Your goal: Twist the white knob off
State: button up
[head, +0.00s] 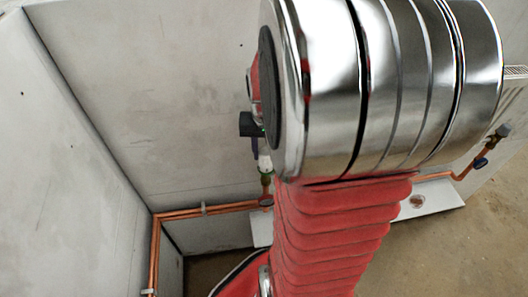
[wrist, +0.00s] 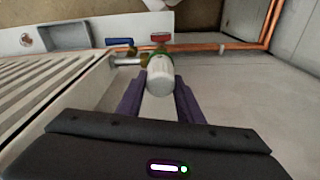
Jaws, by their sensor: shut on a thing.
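The white knob (wrist: 160,76) sits on a brass and green valve fitting (wrist: 158,57) in the wrist view. My gripper (wrist: 160,84) is shut on the knob, with one dark purple finger on each side of it. In the head view my own arm covers most of the radiator side. There the white knob (head: 264,161) shows as a small pale piece just below the dark fingers of my gripper (head: 258,148). The knob is still seated on the fitting, above the green ring. The finger contact itself is partly hidden.
Copper pipes (head: 185,213) run along the wall. A blue handle (wrist: 119,42) and a red handle (wrist: 161,37) lie close beyond the knob. A white radiator (wrist: 50,85) stands close at left in the wrist view. Another valve (head: 497,136) shows at far right.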

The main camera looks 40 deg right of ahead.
jog(key=shift+f, duration=0.25)
dwell(0.5)
jog(key=n, duration=0.5)
jog(key=shift+s+a+y, duration=0.1)
jog(key=shift+y, duration=0.2)
jog(key=n, duration=0.7)
jog(key=shift+y, duration=0.4)
jog(key=shift+r, duration=0.25)
jog(key=shift+r, duration=0.35)
jog(key=shift+w+r, duration=0.2)
jog(key=shift+c, duration=0.2)
jog(key=o, duration=1.2)
jog(key=shift+f, duration=0.1)
jog(key=shift+o, duration=0.3)
jog(key=shift+s, duration=0.1)
jog(key=o, duration=1.1)
